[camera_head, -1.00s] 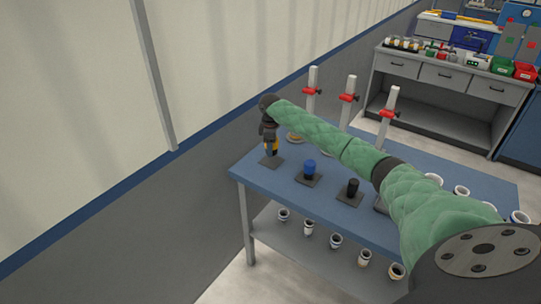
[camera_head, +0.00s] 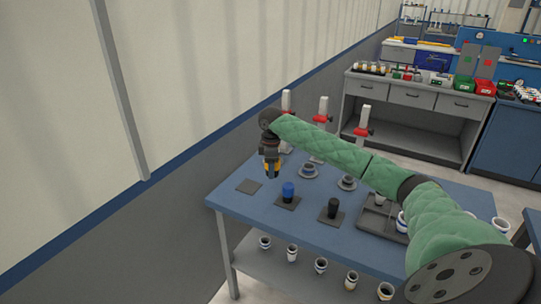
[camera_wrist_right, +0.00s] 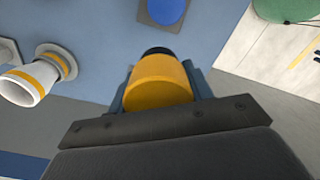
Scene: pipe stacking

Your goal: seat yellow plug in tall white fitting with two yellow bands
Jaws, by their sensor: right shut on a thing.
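My right gripper (camera_head: 271,166) is shut on the yellow plug (camera_wrist_right: 160,82), which shows between its fingers in the right wrist view. In the head view the plug hangs above the blue table, right of an empty grey pad (camera_head: 249,186). A white fitting with yellow banding (camera_wrist_right: 34,77) shows at the left of the right wrist view, apart from the plug. In the head view I cannot make this fitting out clearly behind the gripper and arm. My left gripper is not in view.
A blue plug (camera_head: 288,190) and a black plug (camera_head: 333,208) stand on grey pads near the table's front. Stands with red clamps (camera_head: 322,118) rise behind my arm. Other fittings (camera_head: 308,170) stand on the table (camera_head: 290,226), and several white ones (camera_head: 320,265) on the lower shelf.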

